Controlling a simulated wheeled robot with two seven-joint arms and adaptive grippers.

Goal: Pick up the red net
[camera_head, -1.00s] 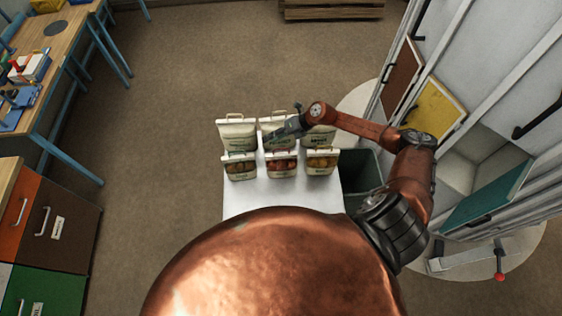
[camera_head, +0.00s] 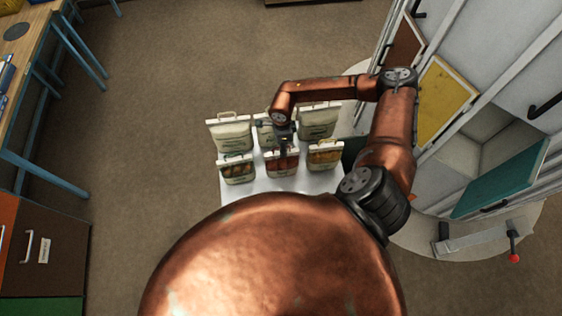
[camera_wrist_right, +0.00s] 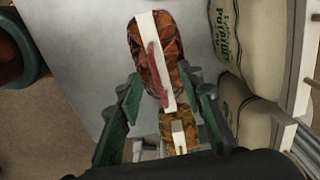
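The red net (camera_head: 282,166) is the middle one of three small nets in the front row on a white table (camera_head: 250,185). In the right wrist view it is a dark red mesh bag (camera_wrist_right: 172,32) with a pale band across its top. My right gripper (camera_head: 284,143) is above the red net, pointing down. In the wrist view its two green fingers (camera_wrist_right: 166,85) are spread apart with nothing held between them, their tips near the lower end of the net. My left gripper is not in view.
A brown net (camera_head: 237,172) stands left and a yellow net (camera_head: 325,158) right of it; the yellow one also shows in the wrist view (camera_wrist_right: 180,133). Three pale sacks (camera_head: 231,135) stand behind. A dark green bin (camera_head: 352,150) is at the table's right.

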